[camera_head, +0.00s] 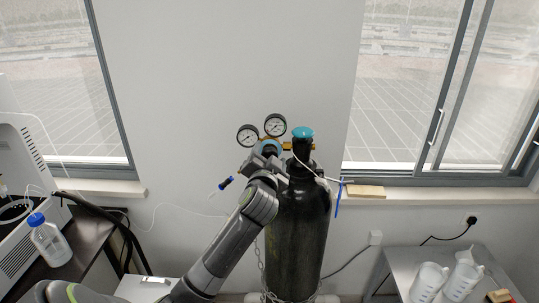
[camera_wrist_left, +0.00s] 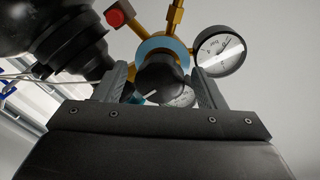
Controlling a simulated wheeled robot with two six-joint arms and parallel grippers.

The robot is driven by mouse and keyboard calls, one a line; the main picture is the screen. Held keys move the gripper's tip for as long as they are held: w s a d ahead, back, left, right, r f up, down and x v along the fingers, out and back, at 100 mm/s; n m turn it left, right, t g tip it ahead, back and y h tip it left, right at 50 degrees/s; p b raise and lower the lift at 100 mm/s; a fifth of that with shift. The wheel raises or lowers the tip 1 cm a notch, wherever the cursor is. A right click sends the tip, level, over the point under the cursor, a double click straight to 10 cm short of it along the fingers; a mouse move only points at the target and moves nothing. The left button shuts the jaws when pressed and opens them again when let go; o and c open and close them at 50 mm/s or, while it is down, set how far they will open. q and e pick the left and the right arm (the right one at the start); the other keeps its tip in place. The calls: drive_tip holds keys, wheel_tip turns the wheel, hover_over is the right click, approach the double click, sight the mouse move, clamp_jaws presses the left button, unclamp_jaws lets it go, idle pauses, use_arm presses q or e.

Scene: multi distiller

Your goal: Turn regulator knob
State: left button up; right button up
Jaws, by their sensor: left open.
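The regulator, with brass fittings and a light-blue ring (camera_wrist_left: 165,46), is on the gas cylinder (camera_head: 298,240). Its black knob (camera_wrist_left: 160,75) faces the left wrist camera and has a pale pointer mark. My left gripper (camera_head: 264,158) is at the regulator in the head view, its arm hiding most of the knob. In the left wrist view its two grey fingers (camera_wrist_left: 160,86) stand apart, one on each side of the knob. I cannot tell whether they touch it. Two round gauges, one on the left (camera_head: 248,135) and one on the right (camera_head: 275,125), stand above. My right gripper is not in view.
A teal valve handwheel (camera_head: 302,132) tops the cylinder, close right of the gripper. A chain (camera_head: 263,268) hangs by the cylinder. A blue-capped bottle (camera_head: 49,240) stands on the left bench. White jugs (camera_head: 428,281) stand on the right table. A window sill (camera_head: 440,194) runs behind.

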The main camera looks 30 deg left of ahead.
use_arm(q)
drive_tip(key=c, duration=1)
drive_tip(key=shift+o, duration=0.2)
drive_tip(key=n+b, duration=0.2)
drive_tip(key=n, duration=0.1)
drive_tip(key=shift+f, duration=0.2)
drive_tip(key=n+b, duration=0.3)
drive_tip(key=n, duration=0.1)
drive_tip(key=shift+t, duration=0.3)
drive_tip(key=n+y+b, duration=0.1)
drive_tip(key=n+b, duration=0.2)
drive_tip(key=n, duration=0.1)
drive_tip(key=shift+n, duration=0.4)
drive_tip(key=shift+r+n+b, duration=0.1)
drive_tip(key=shift+n+b, duration=0.95)
drive_tip(key=shift+n, duration=0.95)
drive_tip(key=shift+y, duration=0.3)
